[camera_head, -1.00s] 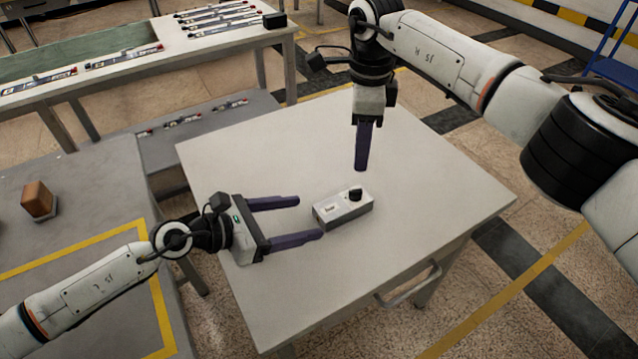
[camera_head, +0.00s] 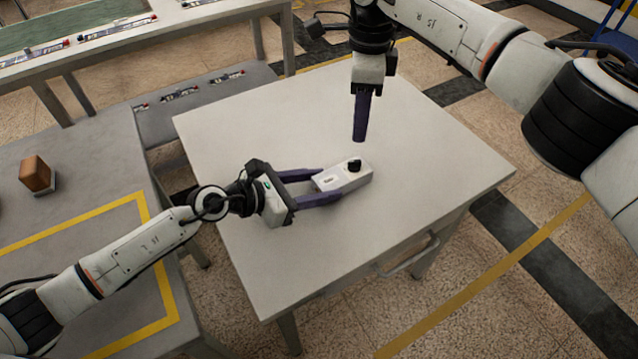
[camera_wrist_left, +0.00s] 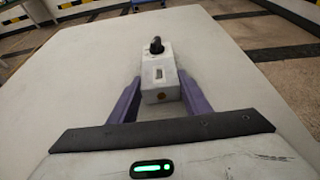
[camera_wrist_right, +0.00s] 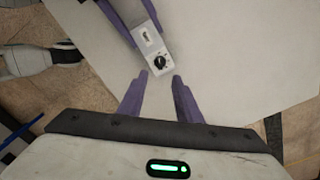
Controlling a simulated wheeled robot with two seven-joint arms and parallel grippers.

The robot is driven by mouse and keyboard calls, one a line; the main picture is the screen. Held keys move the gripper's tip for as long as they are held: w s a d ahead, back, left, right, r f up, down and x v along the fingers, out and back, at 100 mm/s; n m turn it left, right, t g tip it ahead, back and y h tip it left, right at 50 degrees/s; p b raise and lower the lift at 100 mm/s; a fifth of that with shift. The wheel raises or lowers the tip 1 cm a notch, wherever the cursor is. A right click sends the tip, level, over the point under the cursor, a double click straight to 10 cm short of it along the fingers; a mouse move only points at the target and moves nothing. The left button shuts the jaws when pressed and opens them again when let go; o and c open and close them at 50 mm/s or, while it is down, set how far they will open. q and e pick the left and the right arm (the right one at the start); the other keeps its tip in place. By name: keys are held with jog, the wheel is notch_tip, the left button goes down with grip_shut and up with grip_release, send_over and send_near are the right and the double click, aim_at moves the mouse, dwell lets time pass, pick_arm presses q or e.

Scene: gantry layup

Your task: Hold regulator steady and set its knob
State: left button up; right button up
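The regulator, a small pale grey box (camera_head: 334,182), lies on the table with a black knob (camera_head: 355,165) on top at its far end. My left gripper (camera_head: 328,185) has one finger along each long side of the box, apparently closed on its near half, as the left wrist view (camera_wrist_left: 160,80) also shows. My right gripper (camera_head: 359,138) points down above and just beyond the knob, apart from it. In the right wrist view, its fingers (camera_wrist_right: 160,76) are parted with an empty gap, and the knob (camera_wrist_right: 159,62) shows ahead with a pale pointer mark.
The light grey table (camera_head: 430,170) is otherwise clear, with a drawer handle (camera_head: 408,258) at its front. A neighbouring table at left carries a brown block (camera_head: 35,173) and yellow tape. A bench (camera_head: 120,50) with small parts stands at the back left.

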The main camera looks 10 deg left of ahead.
aim_at(356, 161)
jog(key=shift+d+y, duration=0.3)
jog(key=shift+d, duration=0.1)
jog(key=shift+c, duration=0.5)
jog(key=w+d+n+g+y, duration=0.1)
jog(key=d+n+y, duration=0.2)
jog(key=d+y, duration=0.15)
jog(key=shift+h, duration=0.35)
jog(key=x, duration=1)
jog(key=shift+a+f, duration=0.25)
jog(key=shift+a, duration=0.1)
jog(key=shift+c, duration=0.2)
grip_shut()
